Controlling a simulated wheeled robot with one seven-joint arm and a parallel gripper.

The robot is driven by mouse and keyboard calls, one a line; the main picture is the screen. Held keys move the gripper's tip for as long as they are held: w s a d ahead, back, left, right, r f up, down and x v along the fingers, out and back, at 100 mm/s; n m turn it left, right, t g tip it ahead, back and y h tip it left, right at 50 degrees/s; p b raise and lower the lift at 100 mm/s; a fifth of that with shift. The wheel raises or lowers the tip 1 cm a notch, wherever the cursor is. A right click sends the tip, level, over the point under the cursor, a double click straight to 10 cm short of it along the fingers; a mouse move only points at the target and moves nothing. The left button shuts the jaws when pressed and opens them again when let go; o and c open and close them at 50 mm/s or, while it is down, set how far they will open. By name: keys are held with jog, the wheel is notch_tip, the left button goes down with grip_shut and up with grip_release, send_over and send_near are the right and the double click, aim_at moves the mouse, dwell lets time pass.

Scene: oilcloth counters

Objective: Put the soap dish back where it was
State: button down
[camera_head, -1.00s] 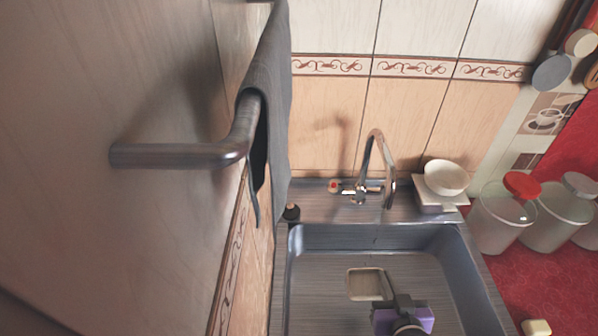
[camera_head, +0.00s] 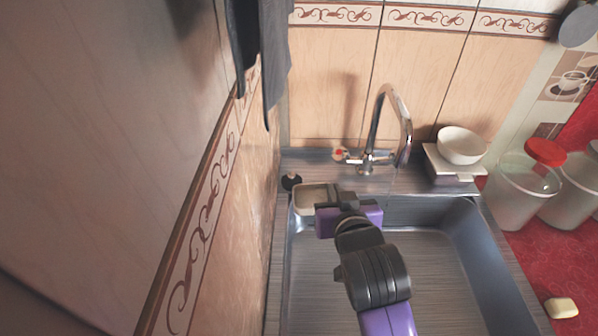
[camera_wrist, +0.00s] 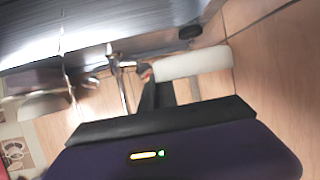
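The soap dish (camera_head: 312,196) is a beige, shallow rectangular tray. My gripper (camera_head: 326,198) is shut on its right edge and holds it at the back left corner of the metal sink (camera_head: 420,270). In the head view it overlaps the sink's back rim; I cannot tell whether it touches it. In the wrist view the dish (camera_wrist: 193,63) shows as a pale bar at the dark fingers (camera_wrist: 165,93), with part of it hidden.
A chrome faucet (camera_head: 388,125) stands right of the dish, and a small dark stopper (camera_head: 291,181) close to its left. A white bowl (camera_head: 461,145) sits on a scale-like stand. Jars (camera_head: 522,190) and a pale soap-like block (camera_head: 562,307) are on the red counter.

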jog(key=shift+w+a+r+b, duration=0.25)
jog(key=shift+a+r+b, duration=0.1)
jog(key=shift+a, duration=0.15)
jog(key=shift+r+m+h, duration=0.2)
jog(key=shift+m+h, duration=0.1)
jog(key=shift+d+f+h, duration=0.15)
jog(key=shift+d+h, duration=0.1)
jog(key=shift+h, duration=0.05)
jog(key=shift+s+d+f+m, duration=0.2)
jog(key=shift+d+f+m, duration=0.2)
jog(key=shift+f, duration=0.1)
jog(key=w+a, duration=0.2)
jog(key=w, duration=0.8)
jog(key=w+a, duration=0.2)
jog(key=w, duration=0.7)
jog(key=shift+f, duration=2.95)
jog(key=shift+w+f, duration=0.2)
jog(key=shift+f, duration=0.35)
jog(key=shift+f, duration=0.15)
